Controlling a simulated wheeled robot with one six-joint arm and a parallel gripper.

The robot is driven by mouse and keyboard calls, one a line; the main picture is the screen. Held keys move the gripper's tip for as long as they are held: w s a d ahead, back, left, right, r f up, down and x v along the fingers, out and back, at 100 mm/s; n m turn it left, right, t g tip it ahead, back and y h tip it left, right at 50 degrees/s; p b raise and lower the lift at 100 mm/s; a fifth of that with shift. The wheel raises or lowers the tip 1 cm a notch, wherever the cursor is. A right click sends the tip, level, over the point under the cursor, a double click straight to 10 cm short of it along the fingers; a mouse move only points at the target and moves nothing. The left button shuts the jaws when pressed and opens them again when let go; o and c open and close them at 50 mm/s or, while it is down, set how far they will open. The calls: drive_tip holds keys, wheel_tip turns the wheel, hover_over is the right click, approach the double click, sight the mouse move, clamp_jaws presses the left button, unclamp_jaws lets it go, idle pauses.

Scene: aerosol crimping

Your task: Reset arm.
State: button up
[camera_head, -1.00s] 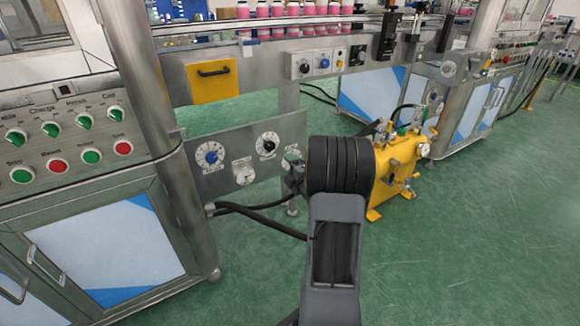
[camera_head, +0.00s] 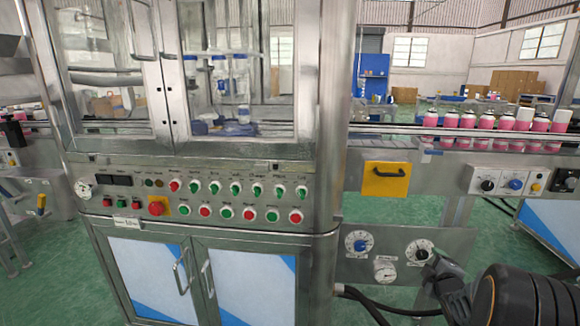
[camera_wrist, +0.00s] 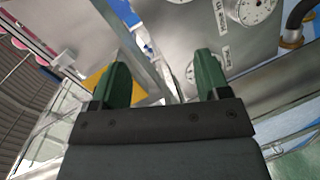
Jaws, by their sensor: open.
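My gripper (camera_wrist: 163,85) shows in the wrist view as two green fingers spread apart with nothing between them. In the head view my gripper (camera_head: 432,262) is at the lower right, small and dark, in front of the lower gauge panel (camera_head: 350,272). I cannot tell from these views whether it touches the panel. The panel also shows in the wrist view (camera_wrist: 205,35), beyond the fingers.
The crimping machine's cabinet (camera_head: 240,285) has a row of knobs and buttons (camera_head: 227,213). A black hose (camera_head: 362,299) runs below the panel. Green floor is open behind.

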drive_tip(key=s+a+r+m+g+p, duration=0.35)
drive_tip(key=a+r+p, duration=0.4)
drive_tip(key=r, duration=0.35)
drive_tip(key=s+a+r+m+g+p, duration=0.35)
drive_tip(key=a+r+p, duration=0.25)
drive_tip(key=r+p, duration=0.4)
drive_tip(key=s+a+r+m+g+y+p, duration=0.3)
drive_tip(key=s+a+r+p, duration=0.7)
drive_tip(key=s, duration=0.4)
wheel_tip(320, 180, up, 2)
drive_tip(key=shift+s+a+r+m+g+y+p, duration=0.1)
drive_tip(key=shift+s+a+m+g+y+p, duration=0.25)
drive_tip(key=shift+a+m+g, duration=0.55)
drive_tip(key=shift+w+d, duration=0.1)
drive_tip(key=shift+d, duration=0.15)
